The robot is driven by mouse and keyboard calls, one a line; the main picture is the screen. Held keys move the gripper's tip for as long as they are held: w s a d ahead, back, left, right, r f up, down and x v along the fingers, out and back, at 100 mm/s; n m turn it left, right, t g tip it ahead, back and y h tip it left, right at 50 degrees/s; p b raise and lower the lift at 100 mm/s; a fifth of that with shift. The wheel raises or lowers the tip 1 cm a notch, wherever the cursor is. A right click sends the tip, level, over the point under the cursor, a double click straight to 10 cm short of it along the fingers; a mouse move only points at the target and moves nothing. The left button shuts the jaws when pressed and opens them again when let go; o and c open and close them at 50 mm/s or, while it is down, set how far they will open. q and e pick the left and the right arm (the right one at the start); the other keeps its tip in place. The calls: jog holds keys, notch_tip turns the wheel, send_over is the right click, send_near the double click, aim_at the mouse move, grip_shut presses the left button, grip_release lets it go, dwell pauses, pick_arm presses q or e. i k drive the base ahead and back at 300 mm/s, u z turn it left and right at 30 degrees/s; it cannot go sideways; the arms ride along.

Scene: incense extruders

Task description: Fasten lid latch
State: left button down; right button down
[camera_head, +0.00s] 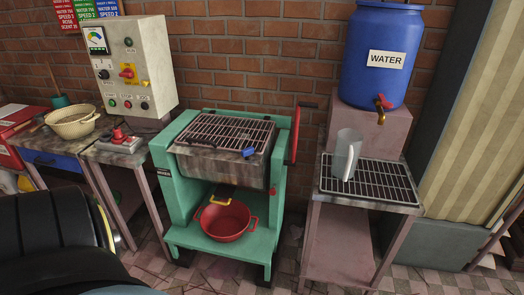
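The green machine (164,165) stands in the middle. A dark barred grille lid (228,131) lies over its top opening and looks lowered. A small blue piece (249,152) sits at the lid's front right edge, and a small red knob (272,190) sits lower on the right front. I cannot tell which of these is the latch, or whether it is fastened. A red lever with a dark handle (296,135) stands up at the machine's right side. Neither of my grippers is in view.
A red basin (226,222) sits on the machine's lower shelf. A control box (130,65) stands at left. A black rounded object fills the lower left corner.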

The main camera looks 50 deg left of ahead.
aim_at(247, 153)
jog(key=u, duration=0.25)
jog(key=i, duration=0.3)
jog(key=u, duration=1.35)
jog(key=i, duration=1)
jog(key=u, duration=0.65)
